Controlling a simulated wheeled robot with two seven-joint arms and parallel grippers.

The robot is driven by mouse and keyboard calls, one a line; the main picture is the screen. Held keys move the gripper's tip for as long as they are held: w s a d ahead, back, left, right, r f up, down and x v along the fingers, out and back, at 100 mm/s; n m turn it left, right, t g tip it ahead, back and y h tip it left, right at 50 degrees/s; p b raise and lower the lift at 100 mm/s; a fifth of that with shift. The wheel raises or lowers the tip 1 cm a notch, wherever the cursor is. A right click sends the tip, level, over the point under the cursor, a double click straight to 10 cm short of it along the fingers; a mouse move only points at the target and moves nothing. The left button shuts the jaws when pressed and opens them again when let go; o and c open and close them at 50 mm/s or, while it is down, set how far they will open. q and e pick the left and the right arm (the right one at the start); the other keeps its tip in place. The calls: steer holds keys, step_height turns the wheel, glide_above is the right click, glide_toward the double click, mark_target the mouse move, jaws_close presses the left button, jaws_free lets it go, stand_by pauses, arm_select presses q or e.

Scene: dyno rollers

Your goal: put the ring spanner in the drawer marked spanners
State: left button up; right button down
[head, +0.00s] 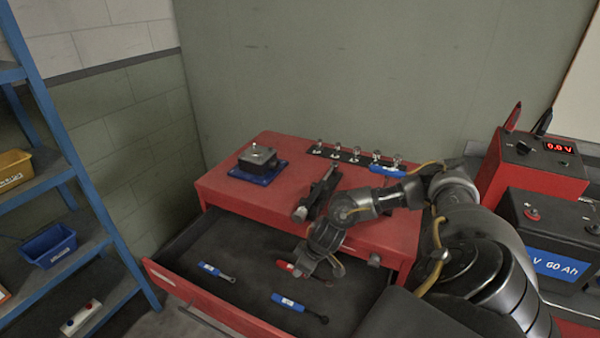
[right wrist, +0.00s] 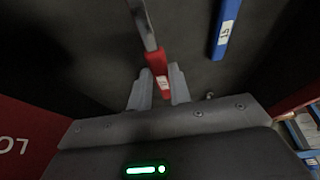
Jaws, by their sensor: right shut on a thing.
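My right gripper (head: 316,268) is low over the open drawer (head: 245,240) of the red cabinet. It is shut on a red-handled tool (head: 286,267). In the right wrist view, the red handle (right wrist: 158,72) with a white label sits between the two grey fingers (right wrist: 159,92), and a grey metal shaft runs up out of the picture. The tool's far end is cut off, so I cannot tell whether it is the ring spanner. I cannot tell whether it touches the drawer floor. My left gripper is not in view.
Blue-handled tools lie in the drawer, one at left (head: 214,271) and one at front (head: 298,304). On the cabinet top (head: 235,185) stand a black block on a blue base (head: 258,160) and a row of small fittings (head: 357,156). Blue shelves (head: 85,190) stand at left.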

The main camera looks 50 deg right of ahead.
mark_target(314, 276)
steer(key=shift+w+f, duration=0.3)
steer(key=shift+w, duration=0.05)
steer(key=shift+s+f, duration=0.1)
steer(key=shift+f, duration=1.4)
steer(key=shift+f, duration=0.1)
steer(key=c, duration=1.3)
jaws_free()
steer(key=p+v, duration=0.1)
steer(key=v, duration=1.1)
steer(key=shift+d, duration=0.1)
